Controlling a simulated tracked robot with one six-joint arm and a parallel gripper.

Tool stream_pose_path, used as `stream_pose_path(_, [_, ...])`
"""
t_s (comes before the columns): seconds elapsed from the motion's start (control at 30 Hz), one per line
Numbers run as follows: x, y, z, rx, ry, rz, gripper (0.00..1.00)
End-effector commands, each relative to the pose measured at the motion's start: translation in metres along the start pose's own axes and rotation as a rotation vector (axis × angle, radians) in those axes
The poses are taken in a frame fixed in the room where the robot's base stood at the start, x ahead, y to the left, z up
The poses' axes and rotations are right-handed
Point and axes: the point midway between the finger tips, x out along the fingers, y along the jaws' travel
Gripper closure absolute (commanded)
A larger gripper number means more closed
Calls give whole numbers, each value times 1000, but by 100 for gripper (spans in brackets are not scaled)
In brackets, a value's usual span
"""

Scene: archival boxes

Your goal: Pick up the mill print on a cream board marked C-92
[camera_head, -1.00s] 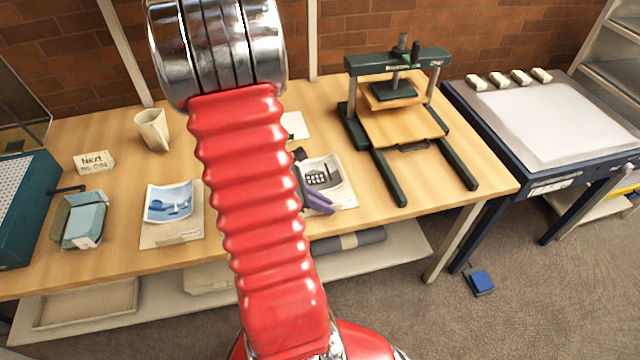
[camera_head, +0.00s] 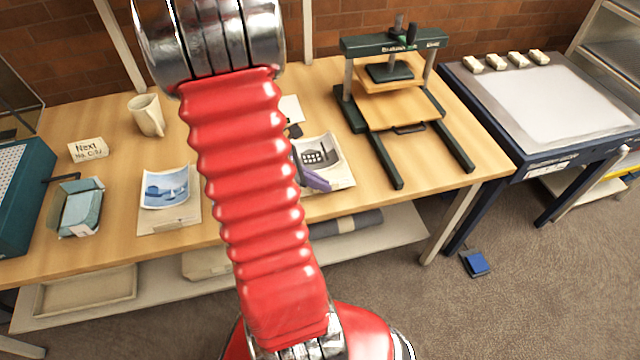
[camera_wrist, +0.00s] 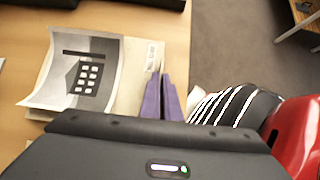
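The mill print (camera_wrist: 88,75) is a grey picture of a many-windowed building, its sheet curled at the edges. It lies on a cream board (camera_wrist: 130,82) with a small label too small to read surely. In the head view the print (camera_head: 316,156) and board are on the bench, partly behind my arm. My gripper (camera_wrist: 159,72) has purple fingers close together over the board's right part, near the label, with nothing clearly between them. It also shows in the head view (camera_head: 312,181). I cannot tell whether the tips touch the board.
A blue boat print (camera_head: 166,188) lies left on another board. A blue box (camera_head: 80,206), a "Next" sign (camera_head: 88,150) and a mug (camera_head: 146,115) stand farther left. A green press (camera_head: 394,43) stands right of the mill print. Bare wood lies between.

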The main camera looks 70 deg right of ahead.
Motion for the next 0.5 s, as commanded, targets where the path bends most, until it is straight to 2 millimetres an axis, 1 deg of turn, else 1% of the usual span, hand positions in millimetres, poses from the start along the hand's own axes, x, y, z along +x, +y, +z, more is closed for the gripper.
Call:
stream_pose_path(0.3, [-36, 1, 31, 3, 0, 4, 100])
stream_pose_path(0.5, [-54, 1, 48, 3, 1, 3, 100])
